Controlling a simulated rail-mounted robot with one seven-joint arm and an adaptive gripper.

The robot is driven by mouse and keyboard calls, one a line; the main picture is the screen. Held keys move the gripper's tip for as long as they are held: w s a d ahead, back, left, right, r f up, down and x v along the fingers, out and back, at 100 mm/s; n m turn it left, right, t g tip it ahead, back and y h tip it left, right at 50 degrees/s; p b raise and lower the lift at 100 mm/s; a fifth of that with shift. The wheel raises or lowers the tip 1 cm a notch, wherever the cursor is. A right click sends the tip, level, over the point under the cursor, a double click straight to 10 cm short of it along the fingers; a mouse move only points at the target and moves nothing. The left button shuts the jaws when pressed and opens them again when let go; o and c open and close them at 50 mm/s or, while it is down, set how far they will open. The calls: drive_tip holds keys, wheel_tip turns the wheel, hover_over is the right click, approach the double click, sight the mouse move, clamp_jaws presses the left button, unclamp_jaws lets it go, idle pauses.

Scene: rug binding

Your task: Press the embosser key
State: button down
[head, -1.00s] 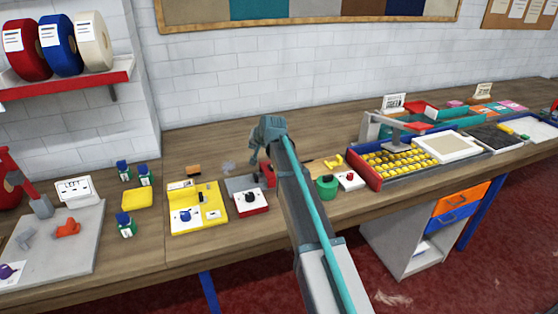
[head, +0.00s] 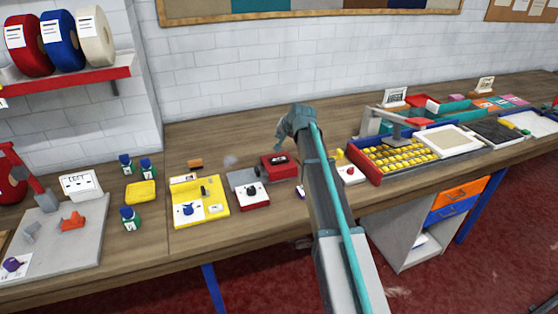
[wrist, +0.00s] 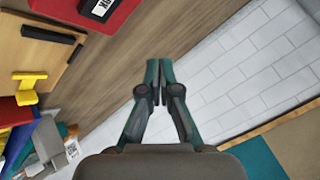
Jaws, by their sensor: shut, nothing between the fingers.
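No label shows which thing is the embosser key. A red box with a black-and-white label (head: 279,165) stands on the bench, left of my arm; a red labelled box (wrist: 104,10) also shows at the top of the wrist view. Beside it in the head view are a grey and red unit with a black knob (head: 250,190) and a yellow unit with a blue knob (head: 199,203). My gripper (wrist: 159,80) is shut and empty, apart from these units. In the head view my gripper (head: 283,138) appears above the back of the bench.
A yellow T-shaped piece (wrist: 29,86) and a wooden board with black bars (wrist: 25,50) show in the wrist view. My arm hides part of the bench.

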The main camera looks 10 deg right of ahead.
sight(280, 160)
drive_tip(key=shift+f+b, duration=1.9)
drive_tip(key=shift+f, duration=2.3)
drive_tip(key=shift+f, duration=0.1)
drive_tip(key=shift+f, duration=0.3)
drive_tip(key=shift+f+b, duration=0.45)
drive_tip(key=shift+r, duration=0.1)
drive_tip(key=shift+r+p, duration=0.4)
drive_tip(key=shift+r, duration=0.35)
drive_tip(key=shift+r+p, duration=1.15)
drive_tip(key=shift+r, duration=1.35)
